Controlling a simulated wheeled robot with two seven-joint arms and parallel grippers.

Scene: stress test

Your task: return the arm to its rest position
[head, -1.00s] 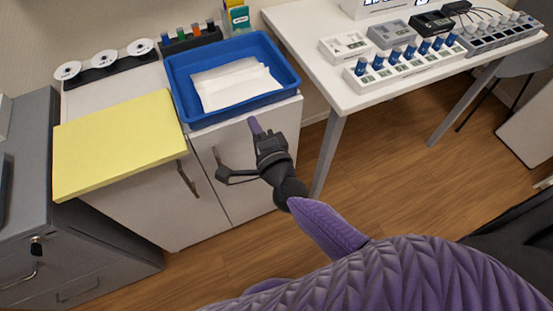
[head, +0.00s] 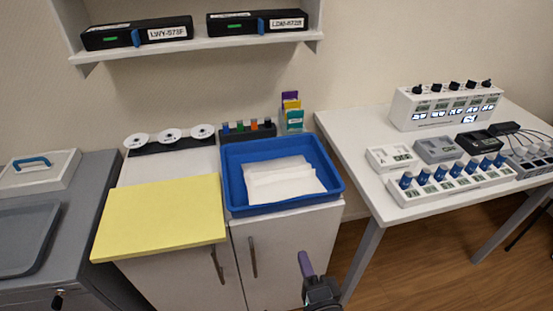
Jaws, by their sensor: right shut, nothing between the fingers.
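My right gripper (head: 307,268) shows at the bottom of the head view, in front of the white cabinet's door and below the blue tray. Only its purple fingertip and part of its dark body are in the picture. It is shut and holds nothing. It is apart from the tray and the cabinet handles, as far as I can see. The rest of the right arm is below the picture's edge. My left gripper is not in view.
A blue tray (head: 232,189) with white sheets and a yellow board (head: 160,215) lie on the white cabinet (head: 285,250). A white table (head: 358,138) with several devices stands right. A grey cabinet (head: 92,178) stands left. A shelf (head: 190,47) hangs above.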

